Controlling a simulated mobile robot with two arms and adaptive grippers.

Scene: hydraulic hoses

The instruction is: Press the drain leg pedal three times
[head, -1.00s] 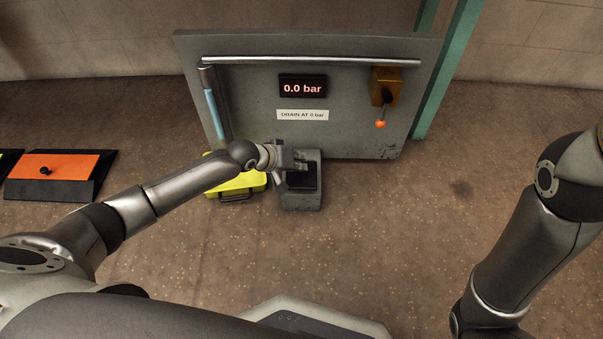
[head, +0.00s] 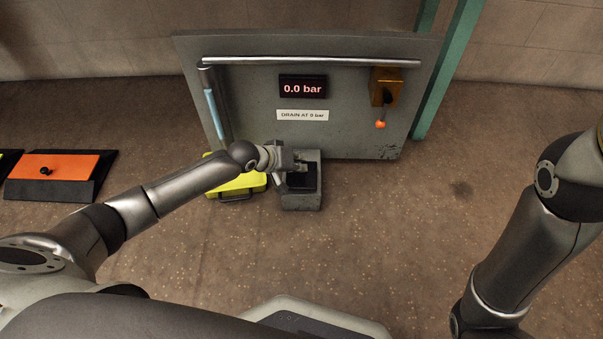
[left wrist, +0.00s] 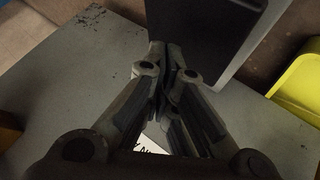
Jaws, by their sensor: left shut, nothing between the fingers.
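The drain leg pedal (head: 304,180) is a black plate in a grey floor housing (head: 302,203) in front of the panel. My left gripper (head: 300,167) is shut and empty, over the far part of the pedal. In the left wrist view, the closed fingertips (left wrist: 166,48) overlap the edge of the black pedal plate (left wrist: 208,24). I cannot tell whether they touch it or how far it is pressed. The display (head: 303,87) reads 0.0 bar. My right gripper is out of view; only its arm shows at right.
A yellow case (head: 238,185) stands just left of the pedal housing. The floor in front and right is clear.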

